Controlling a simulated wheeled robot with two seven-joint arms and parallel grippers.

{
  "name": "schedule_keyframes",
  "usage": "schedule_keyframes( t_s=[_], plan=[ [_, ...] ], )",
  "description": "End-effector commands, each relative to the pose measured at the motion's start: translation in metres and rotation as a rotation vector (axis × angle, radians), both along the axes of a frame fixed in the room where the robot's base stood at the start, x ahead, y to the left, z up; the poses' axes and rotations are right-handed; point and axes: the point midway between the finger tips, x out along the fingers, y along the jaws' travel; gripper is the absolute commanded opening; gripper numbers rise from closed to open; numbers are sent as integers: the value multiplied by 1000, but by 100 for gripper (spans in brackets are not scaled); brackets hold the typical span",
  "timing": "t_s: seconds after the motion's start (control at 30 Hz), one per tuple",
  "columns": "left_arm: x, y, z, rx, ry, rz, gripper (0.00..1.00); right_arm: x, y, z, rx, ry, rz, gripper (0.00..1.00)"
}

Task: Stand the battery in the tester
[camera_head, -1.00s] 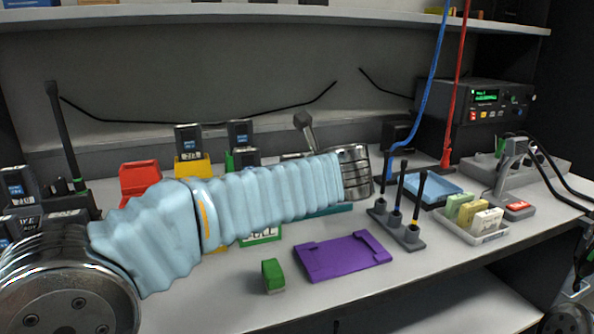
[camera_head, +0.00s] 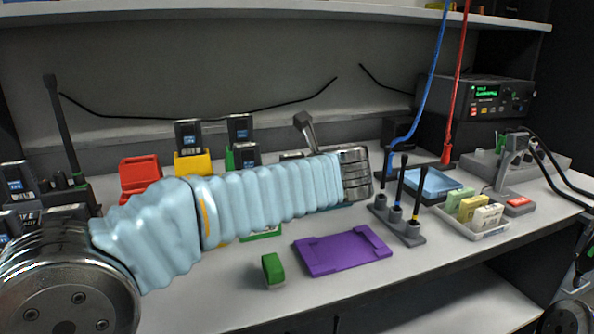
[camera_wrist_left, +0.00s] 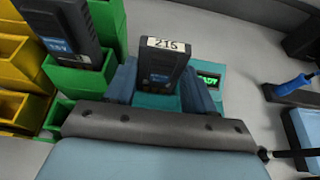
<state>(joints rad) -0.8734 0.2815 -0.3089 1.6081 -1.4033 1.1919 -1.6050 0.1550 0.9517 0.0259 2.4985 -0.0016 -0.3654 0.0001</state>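A dark battery (camera_wrist_left: 160,75) with a white label reading 216 stands upright between the blue-grey fingers of my left gripper (camera_wrist_left: 163,88) in the left wrist view. Both fingers appear to touch its sides. The teal tester (camera_wrist_left: 210,97) with a lit green display is behind and around the battery's lower end. The battery's bottom is hidden, so I cannot tell whether it is seated. My right gripper is not in view.
Green and yellow holders (camera_wrist_left: 80,78) with another battery (camera_wrist_left: 58,30) stand close left of my left gripper. A purple mat (camera_head: 343,251) and green block (camera_head: 272,270) lie in front. A grey antenna stand (camera_head: 396,221) and tray (camera_head: 478,229) are to the right.

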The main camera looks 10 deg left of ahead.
Motion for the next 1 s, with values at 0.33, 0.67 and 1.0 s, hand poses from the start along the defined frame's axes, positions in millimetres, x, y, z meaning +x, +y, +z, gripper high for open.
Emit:
schedule_keyframes(
  t_s=[0.33, 0.67, 1.0],
  plan=[
    [0, 0, -1, 0, 1, 0, 83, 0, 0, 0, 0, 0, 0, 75],
    [-18, -13, 9, -2, 0, -3, 83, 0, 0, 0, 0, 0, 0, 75],
    [-80, -55, 40, -1, 1, -3, 83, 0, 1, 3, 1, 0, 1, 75]
  ],
)
